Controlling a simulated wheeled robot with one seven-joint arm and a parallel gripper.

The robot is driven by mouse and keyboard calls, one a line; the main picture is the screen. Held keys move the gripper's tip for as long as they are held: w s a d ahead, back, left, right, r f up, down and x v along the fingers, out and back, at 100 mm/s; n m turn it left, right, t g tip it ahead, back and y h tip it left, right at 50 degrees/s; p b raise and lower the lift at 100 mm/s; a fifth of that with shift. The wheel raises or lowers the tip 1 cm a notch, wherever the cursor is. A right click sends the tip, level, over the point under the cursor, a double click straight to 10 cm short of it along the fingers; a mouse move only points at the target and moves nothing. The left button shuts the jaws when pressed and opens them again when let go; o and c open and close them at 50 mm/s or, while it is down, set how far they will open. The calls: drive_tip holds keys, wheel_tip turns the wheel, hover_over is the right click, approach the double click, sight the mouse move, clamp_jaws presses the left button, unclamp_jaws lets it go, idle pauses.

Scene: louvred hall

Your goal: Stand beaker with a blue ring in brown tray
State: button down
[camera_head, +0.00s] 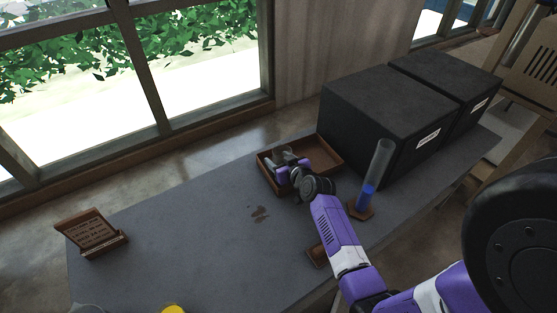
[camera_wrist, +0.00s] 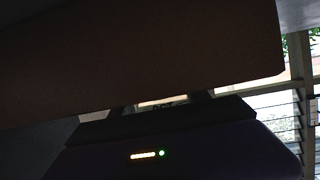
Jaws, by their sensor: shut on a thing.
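The brown tray (camera_head: 327,152) lies on the dark grey table, in front of the black boxes. My gripper (camera_head: 284,164) reaches into the left part of the tray, its purple-and-grey fingers low over the tray floor. It is shut on a small greyish thing, probably the beaker, which the fingers mostly hide. I cannot make out a blue ring on it, nor whether it touches the tray floor. In the wrist view a dark brown surface (camera_wrist: 130,55), perhaps the tray wall, fills most of the picture and hides what is held.
A tall glass cylinder with blue liquid (camera_head: 367,193) stands right of my arm. Two black boxes (camera_head: 385,105) stand behind it. A wooden sign (camera_head: 92,232) stands at the left. A yellow thing (camera_head: 172,309) shows at the bottom edge. The table's middle left is clear apart from a stain.

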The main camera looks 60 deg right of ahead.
drive_tip(key=c, duration=0.8)
unclamp_jaws()
drive_tip(key=shift+f, duration=0.1)
